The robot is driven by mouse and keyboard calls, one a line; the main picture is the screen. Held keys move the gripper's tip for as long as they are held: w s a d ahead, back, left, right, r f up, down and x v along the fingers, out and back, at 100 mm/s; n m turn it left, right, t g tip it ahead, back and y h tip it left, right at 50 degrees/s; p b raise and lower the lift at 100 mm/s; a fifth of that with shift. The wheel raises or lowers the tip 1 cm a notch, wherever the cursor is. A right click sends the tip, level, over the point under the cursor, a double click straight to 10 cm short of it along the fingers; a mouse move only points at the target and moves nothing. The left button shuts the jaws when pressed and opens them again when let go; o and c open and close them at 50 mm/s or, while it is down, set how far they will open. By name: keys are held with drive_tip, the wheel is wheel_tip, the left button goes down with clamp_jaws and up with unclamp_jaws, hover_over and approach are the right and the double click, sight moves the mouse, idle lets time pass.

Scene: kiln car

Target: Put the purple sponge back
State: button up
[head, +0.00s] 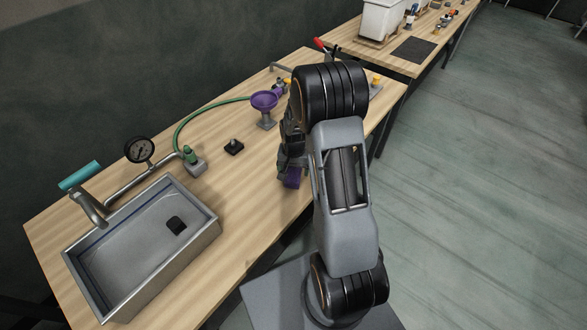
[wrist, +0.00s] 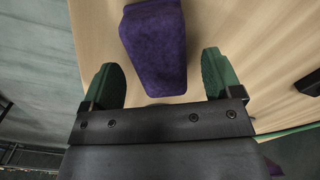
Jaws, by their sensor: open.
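The purple sponge (wrist: 153,45) is a block on the wooden bench top, in the upper middle of the wrist view. In the head view, the purple sponge (head: 292,179) shows just below my gripper (head: 290,158), partly hidden by it. In the wrist view my gripper (wrist: 161,80) is open, with one green fingertip on each side of the sponge's near end. Gaps show between sponge and fingers. A purple funnel-shaped dish (head: 264,99) stands on a grey stand farther along the bench.
A metal sink (head: 140,250) with a teal-handled tap (head: 80,177) fills the bench's left end. A second bench (head: 465,36) stands at the back; the floor at right is clear.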

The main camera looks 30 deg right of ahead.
drive_tip(key=shift+r+p, duration=1.8)
drive_tip(key=shift+r, duration=1.05)
wheel_tip(320, 180, up, 14)
drive_tip(key=b, duration=0.1)
drive_tip(key=shift+f, duration=0.1)
drive_tip(key=s+a+r+n+t, duration=0.2)
drive_tip(key=s+a+r+n, duration=0.1)
drive_tip(key=s, duration=0.5)
drive_tip(key=s+a+r+n+t, duration=0.2)
drive_tip(key=s+a+r+n, duration=0.1)
drive_tip(key=s+a, duration=0.3)
drive_tip(key=shift+s+r+n, duration=0.4)
drive_tip(key=shift+s+r, duration=0.05)
drive_tip(key=shift+s, duration=0.55)
